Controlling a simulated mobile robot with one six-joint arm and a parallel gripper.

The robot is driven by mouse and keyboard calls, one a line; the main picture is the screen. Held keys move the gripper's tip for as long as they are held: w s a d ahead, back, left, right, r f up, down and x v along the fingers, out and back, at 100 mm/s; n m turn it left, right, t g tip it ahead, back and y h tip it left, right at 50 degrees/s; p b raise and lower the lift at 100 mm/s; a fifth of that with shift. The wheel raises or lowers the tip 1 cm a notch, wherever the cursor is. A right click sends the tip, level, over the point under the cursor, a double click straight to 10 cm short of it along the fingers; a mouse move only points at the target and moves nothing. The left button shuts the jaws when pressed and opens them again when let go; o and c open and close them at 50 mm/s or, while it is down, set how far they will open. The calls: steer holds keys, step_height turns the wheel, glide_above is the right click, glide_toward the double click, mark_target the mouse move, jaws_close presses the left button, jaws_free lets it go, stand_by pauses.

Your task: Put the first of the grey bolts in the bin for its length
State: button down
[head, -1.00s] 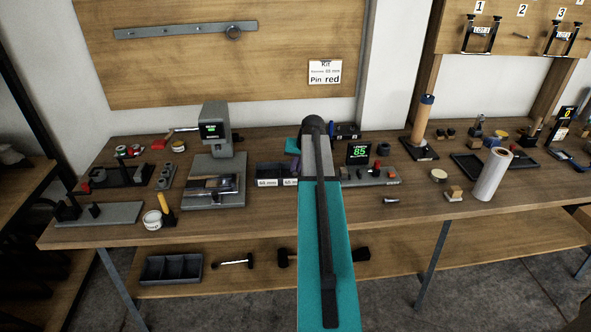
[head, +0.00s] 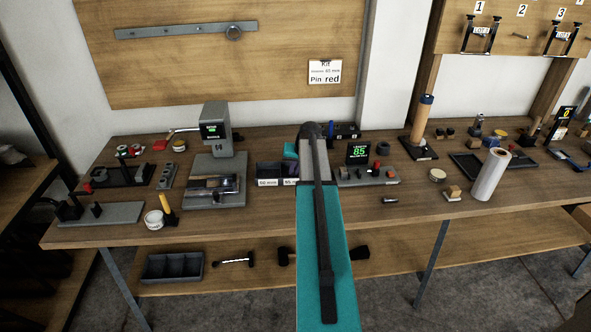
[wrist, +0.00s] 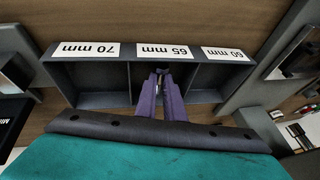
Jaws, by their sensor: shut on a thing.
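The grey bin tray (wrist: 90,82) in the wrist view has three compartments labelled 70 mm, 65 mm and 60 mm, seen upside down. My gripper (wrist: 160,76) has purple fingers, close together over the middle compartment, the one labelled 65 mm. They are shut on a small grey thing, likely a bolt (wrist: 158,83), of which only a little shows. Its depth relative to the compartment is hard to tell. A small grey metal piece (head: 389,200) lies on the bench.
A gauge display (head: 358,152) reading 85 stands on a fixture right of my arm. A grey press-like instrument (head: 215,165) stands left of the tray. The bench front right of my arm is mostly clear.

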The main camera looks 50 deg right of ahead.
steer(key=shift+f, duration=0.4)
steer(key=shift+f, duration=0.3)
steer(key=c, duration=2.2)
jaws_free()
steer(key=shift+o, duration=0.2)
steer(key=shift+s, duration=0.1)
steer(key=shift+f, duration=0.1)
steer(key=shift+v, duration=0.8)
steer(key=b+v, duration=0.2)
steer(key=v, duration=0.9)
steer(key=shift+w, duration=0.2)
steer(key=shift+r, duration=0.25)
